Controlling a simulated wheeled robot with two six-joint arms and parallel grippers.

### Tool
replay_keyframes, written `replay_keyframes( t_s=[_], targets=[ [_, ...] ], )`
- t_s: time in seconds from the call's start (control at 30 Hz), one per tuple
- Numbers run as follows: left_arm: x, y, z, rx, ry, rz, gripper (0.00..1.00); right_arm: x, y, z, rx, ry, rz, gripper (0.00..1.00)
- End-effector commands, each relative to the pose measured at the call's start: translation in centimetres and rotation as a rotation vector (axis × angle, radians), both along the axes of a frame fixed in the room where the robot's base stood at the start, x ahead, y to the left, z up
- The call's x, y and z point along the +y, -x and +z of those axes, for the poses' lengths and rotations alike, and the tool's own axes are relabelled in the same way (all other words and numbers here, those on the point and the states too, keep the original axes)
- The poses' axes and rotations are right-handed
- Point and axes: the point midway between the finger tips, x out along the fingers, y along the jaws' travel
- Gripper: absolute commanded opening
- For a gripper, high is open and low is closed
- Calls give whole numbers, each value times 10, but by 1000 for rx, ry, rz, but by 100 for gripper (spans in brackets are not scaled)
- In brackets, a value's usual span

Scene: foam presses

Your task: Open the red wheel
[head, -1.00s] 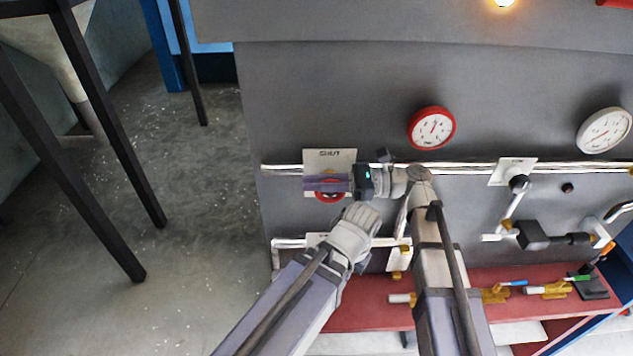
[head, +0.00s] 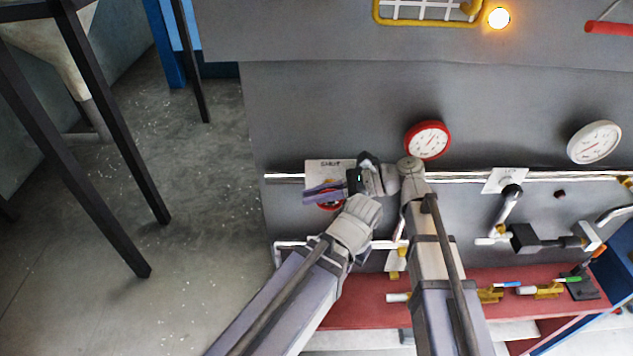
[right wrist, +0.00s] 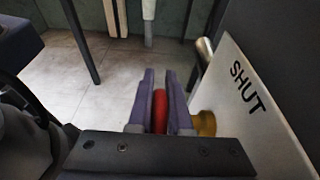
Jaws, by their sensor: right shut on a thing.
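The red wheel (head: 331,206) is on the grey panel in front of a white plate marked SHUT (head: 325,166). In the head view my right gripper (head: 322,194) covers most of it, and only part of the red rim shows. In the right wrist view the red wheel (right wrist: 160,112) sits between the two purple fingers of my right gripper (right wrist: 160,98), which are shut on it. A brass part (right wrist: 204,123) is beside the wheel, towards the plate. The wheel's turned position cannot be told. My left gripper is not visible.
A metal pipe (head: 460,177) runs across the panel. A red-rimmed gauge (head: 428,140) and a white gauge (head: 594,143) are above it. A red shelf (head: 350,314) with several small valves is below. Open floor (head: 200,250) and dark posts are at left.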

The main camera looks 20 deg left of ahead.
Motion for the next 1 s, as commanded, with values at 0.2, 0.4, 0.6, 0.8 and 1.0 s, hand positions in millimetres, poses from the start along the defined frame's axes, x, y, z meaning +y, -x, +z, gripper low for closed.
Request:
replay_keyframes(
  t_s=[0.2,0.4,0.6,0.8,1.0],
  targets=[
    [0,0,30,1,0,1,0,2,1,-1,-42,144,1,0],
    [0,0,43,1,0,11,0,3,1,-7,-69,239,1,0],
    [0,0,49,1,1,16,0,3,1,-11,-84,293,0,0],
    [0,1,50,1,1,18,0,3,1,-13,-88,310,0,0],
    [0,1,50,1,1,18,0,3,1,-13,-88,310,0,0]
  ],
)
